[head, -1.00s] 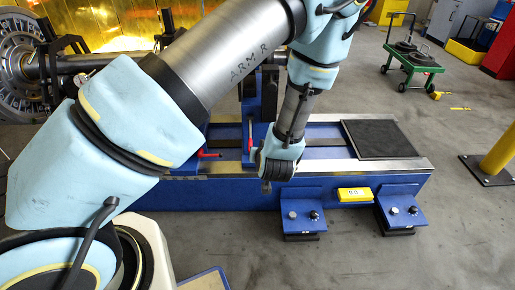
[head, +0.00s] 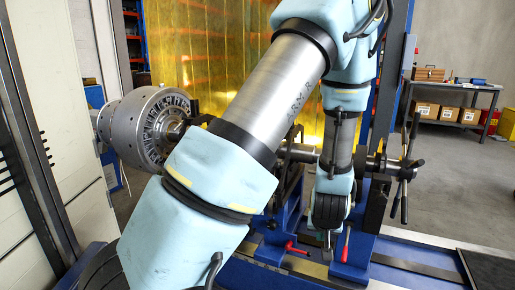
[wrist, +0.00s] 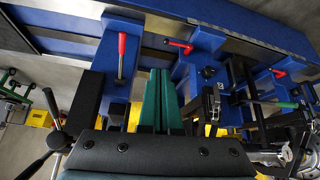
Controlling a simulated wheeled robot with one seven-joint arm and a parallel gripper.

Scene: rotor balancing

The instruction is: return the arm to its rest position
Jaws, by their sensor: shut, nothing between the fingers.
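My arm reaches across the middle of the head view in pale blue padded covers, with its forearm hanging down toward the blue balancing machine (head: 290,222). My gripper (head: 327,246) points down at its end, in front of the machine's blue pedestals. Its fingers are small and partly hidden there. In the wrist view the two green fingers of my gripper (wrist: 159,98) lie together, shut, with nothing between them. Behind them are the blue machine bed and a red-handled lever (wrist: 122,58). I cannot tell whether the fingers touch anything.
A grey rotor (head: 150,128) on a shaft sits at the left of the head view. A dark spoked handwheel (head: 404,168) stands right of my forearm. A yellow curtain (head: 225,60) hangs behind. A bench with boxes (head: 450,112) stands far right, with open floor before it.

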